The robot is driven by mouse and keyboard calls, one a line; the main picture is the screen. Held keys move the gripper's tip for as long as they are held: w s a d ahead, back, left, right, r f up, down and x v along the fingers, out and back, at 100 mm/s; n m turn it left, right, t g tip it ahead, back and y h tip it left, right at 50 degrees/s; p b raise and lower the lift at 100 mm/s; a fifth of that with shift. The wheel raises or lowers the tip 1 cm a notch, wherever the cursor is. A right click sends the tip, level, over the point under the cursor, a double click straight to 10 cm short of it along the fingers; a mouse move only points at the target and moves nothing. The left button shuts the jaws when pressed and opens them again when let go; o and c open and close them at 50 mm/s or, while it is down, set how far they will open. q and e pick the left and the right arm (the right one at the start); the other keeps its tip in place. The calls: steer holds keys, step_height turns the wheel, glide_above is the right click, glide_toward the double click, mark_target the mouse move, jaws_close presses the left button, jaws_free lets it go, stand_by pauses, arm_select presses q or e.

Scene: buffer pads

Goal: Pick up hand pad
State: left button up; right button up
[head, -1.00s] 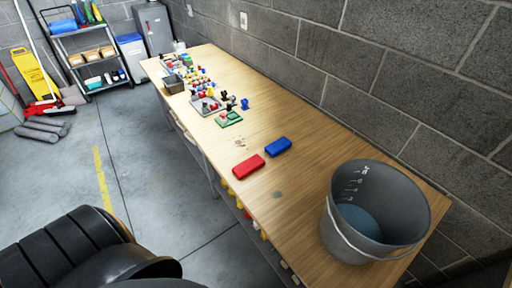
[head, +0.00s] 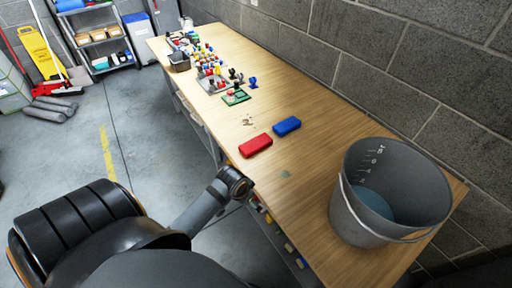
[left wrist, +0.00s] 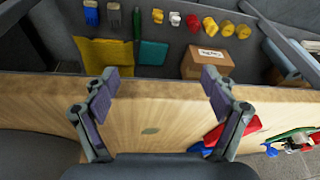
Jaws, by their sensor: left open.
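A red pad (head: 255,146) and a blue pad (head: 287,126) lie side by side on the wooden table (head: 315,170), left of the grey bucket. In the left wrist view the red pad (left wrist: 217,136) shows behind the right finger, partly hidden by it, with part of the blue pad (left wrist: 198,147) beside it. My left gripper (left wrist: 160,86) is open and empty at the table's front edge, with the pads to its right. In the head view my left arm is beside that edge, but its fingers cannot be made out. My right gripper is not in view.
A grey bucket (head: 345,215) stands at the near right end of the table. Coloured pieces on boards (head: 236,97) and a dark bin (head: 180,63) fill the far end. Below the tabletop, a shelf holds a cardboard box (left wrist: 205,62) and several small items. A block wall borders the right.

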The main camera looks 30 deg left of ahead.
arm_select(q)
steer(key=shift+m+h, duration=0.6)
steer(key=shift+m, duration=0.3)
steer(key=w+a+r, duration=0.2)
steer(key=w, duration=0.2)
steer(key=w+a+r, duration=0.2)
steer(key=w+a, duration=0.1)
steer(key=w, duration=0.1)
steer(key=w+a+r, duration=0.2)
steer(key=w+r, duration=0.1)
steer(key=w, duration=0.1)
steer(key=shift+a, duration=0.15)
glide_toward(253, 144)
steer(key=shift+t+h, duration=0.3)
steer(key=shift+t, duration=0.2)
steer(key=x, duration=0.4)
steer(key=shift+a+f, duration=0.2)
steer(key=shift+a, duration=0.2)
steer(key=shift+s+d+p+x, duration=0.1)
steer(key=shift+s+p+x, duration=0.1)
steer(key=shift+x, duration=1.1)
steer(key=shift+s+d+p+x, duration=0.1)
steer(key=shift+s+x, duration=0.1)
steer(key=shift+x, duration=1.05)
steer(key=shift+f, duration=0.1)
steer(key=c, duration=1.1)
